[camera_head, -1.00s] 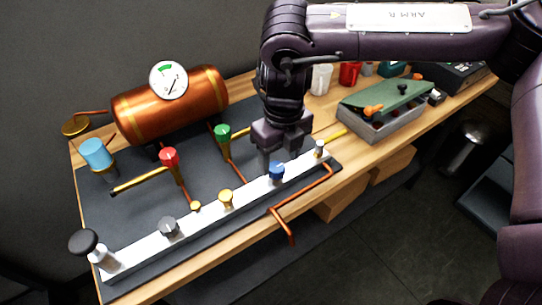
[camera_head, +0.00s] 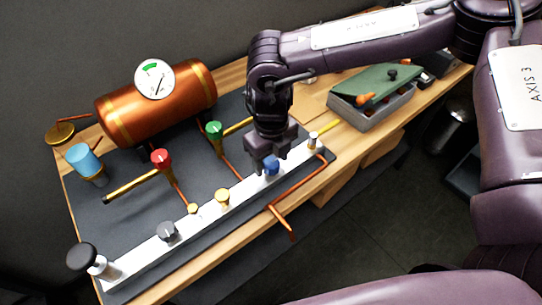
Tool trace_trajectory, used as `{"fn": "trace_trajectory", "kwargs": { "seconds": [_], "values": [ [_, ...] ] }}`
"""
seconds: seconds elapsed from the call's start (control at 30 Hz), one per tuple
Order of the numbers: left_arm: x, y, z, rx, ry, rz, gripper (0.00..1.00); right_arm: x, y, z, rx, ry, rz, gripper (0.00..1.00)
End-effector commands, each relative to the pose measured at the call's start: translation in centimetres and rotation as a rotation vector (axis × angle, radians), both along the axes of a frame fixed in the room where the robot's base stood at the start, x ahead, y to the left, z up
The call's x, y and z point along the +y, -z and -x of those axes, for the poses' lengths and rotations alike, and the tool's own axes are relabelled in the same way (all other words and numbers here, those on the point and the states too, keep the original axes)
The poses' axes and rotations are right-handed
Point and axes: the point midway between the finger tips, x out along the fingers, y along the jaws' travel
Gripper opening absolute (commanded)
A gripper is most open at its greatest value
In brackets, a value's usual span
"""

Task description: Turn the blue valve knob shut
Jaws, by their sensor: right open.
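The blue valve knob (camera_head: 271,166) sits on the white rail (camera_head: 240,190), toward its right end. My right gripper (camera_head: 268,168) points down right at the knob, with its fingers at or just behind it; I cannot tell whether they touch it. The gripper is open. The fingers partly cover the knob's upper side. My left gripper is not in view.
Along the rail stand a yellow knob (camera_head: 222,197), a grey knob (camera_head: 168,232) and a black knob (camera_head: 82,257). Behind are red (camera_head: 160,158) and green (camera_head: 214,130) valves and a copper tank (camera_head: 157,103). A grey box with green lid (camera_head: 375,88) stands right.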

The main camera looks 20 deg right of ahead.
Motion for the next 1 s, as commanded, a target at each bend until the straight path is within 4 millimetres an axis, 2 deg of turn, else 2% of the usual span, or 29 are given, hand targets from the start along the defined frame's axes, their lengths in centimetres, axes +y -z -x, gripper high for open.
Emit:
{"fn": "trace_trajectory", "kwargs": {
  "seconds": [0.07, 0.4, 0.73, 1.0],
  "values": [
    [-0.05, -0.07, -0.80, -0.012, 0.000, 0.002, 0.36, 0.01, -0.01, 0.00, 0.000, 0.000, 0.000, 0.57],
    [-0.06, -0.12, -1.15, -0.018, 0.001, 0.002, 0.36, 0.01, -0.04, -0.02, -0.001, 0.000, 0.000, 0.14],
    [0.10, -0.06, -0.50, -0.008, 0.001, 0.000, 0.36, 0.06, -0.06, -0.06, -0.001, 0.046, -0.003, 0.13],
    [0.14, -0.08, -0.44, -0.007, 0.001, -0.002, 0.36, 0.06, -0.05, -0.08, -0.002, 0.218, -0.004, 0.13]
  ]
}}
